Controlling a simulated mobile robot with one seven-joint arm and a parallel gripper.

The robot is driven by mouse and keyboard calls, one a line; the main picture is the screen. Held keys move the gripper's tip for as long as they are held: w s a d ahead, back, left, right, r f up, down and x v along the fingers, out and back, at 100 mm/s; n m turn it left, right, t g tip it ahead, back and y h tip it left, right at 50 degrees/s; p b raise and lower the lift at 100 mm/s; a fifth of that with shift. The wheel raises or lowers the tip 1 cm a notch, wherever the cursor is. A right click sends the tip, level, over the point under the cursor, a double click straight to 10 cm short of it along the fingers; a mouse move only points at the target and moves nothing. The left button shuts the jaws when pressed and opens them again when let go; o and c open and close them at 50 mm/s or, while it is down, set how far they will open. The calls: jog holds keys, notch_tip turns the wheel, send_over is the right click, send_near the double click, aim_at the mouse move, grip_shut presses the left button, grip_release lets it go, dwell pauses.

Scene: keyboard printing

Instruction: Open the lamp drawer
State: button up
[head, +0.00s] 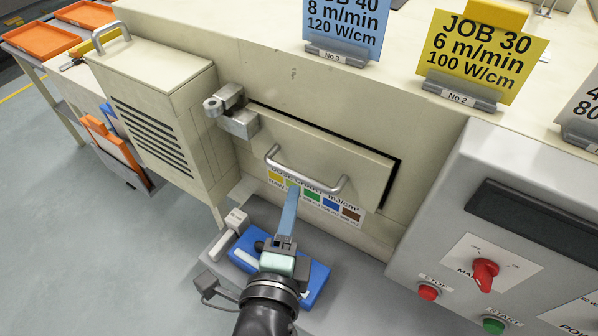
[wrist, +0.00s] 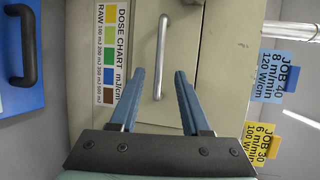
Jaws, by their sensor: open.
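The lamp drawer has a cream front panel (head: 335,152) set in the cream machine, with a dark gap along its top and right edges. A grey metal bar handle (head: 302,177) crosses its lower part. In the wrist view the handle (wrist: 161,55) runs lengthwise in the space between my fingers, seemingly beyond the tips. My gripper (wrist: 160,72) is open with two blue fingers and holds nothing. In the head view my gripper (head: 291,192) is just below the handle, over the dose chart (head: 330,204). Contact with the handle cannot be told.
A metal latch block (head: 236,112) sits at the drawer's left. A vented box (head: 160,115) stands farther left. A grey control panel (head: 485,235) with a red knob (head: 485,272) is at right. A blue object (head: 318,280) lies on the grey surface below my gripper.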

aim_at(299, 174)
jog(key=x, duration=0.8)
jog(key=shift+w+p, duration=0.25)
jog(key=shift+p, duration=0.15)
grip_shut()
jog(key=shift+f, duration=0.1)
dwell(0.9)
